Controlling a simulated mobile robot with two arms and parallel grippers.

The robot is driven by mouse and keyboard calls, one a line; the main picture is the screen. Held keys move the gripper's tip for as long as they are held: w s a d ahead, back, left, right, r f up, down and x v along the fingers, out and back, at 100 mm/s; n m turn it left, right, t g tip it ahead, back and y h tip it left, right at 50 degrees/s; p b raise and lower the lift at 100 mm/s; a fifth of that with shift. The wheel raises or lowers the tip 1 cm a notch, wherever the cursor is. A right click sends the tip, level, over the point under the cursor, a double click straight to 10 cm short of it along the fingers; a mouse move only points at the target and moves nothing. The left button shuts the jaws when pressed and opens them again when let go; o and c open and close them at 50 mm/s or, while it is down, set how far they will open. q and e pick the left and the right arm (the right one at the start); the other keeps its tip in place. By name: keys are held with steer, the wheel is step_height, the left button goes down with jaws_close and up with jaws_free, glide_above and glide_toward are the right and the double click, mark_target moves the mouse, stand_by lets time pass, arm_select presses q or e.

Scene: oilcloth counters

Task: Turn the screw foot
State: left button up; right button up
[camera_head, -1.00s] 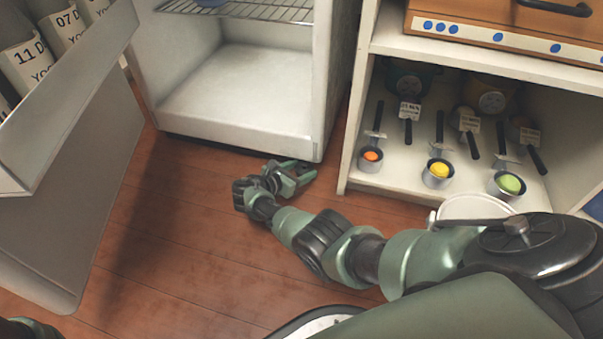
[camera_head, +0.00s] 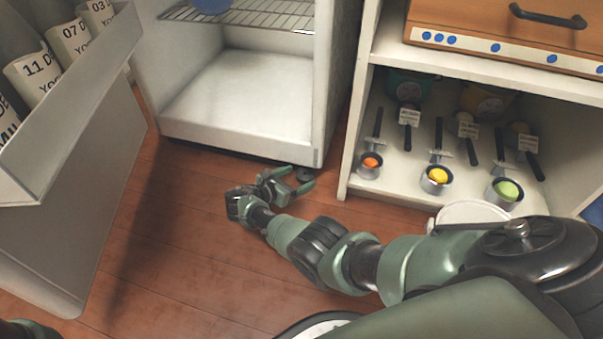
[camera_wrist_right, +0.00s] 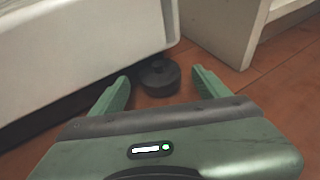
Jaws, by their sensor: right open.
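The screw foot (camera_wrist_right: 159,77) is a dark round knob under the front corner of the white fridge, close to the floor. In the head view it shows as a small dark shape (camera_head: 303,174) beside my right gripper (camera_head: 293,186). My right gripper is open and low over the floor. In the right wrist view its two green fingertips (camera_wrist_right: 161,82) lie to either side of the foot, with gaps visible, and it holds nothing. The upper part of the foot is in the shade of the fridge.
The white fridge (camera_head: 240,100) stands open, its door (camera_head: 70,190) with labelled bottles at the left. A white shelf unit (camera_head: 350,150) stands close on the right, holding metal cups with coloured contents. Wooden floor (camera_head: 170,240) is clear in front of the fridge.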

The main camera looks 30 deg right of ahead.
steer(key=p+v, duration=0.1)
steer(key=v, duration=0.3)
steer(key=shift+a+r+p, duration=0.15)
steer(key=shift+r+p, duration=0.05)
steer(key=shift+p, duration=0.15)
steer(key=shift+s+a, duration=0.15)
steer(key=shift+a, duration=0.25)
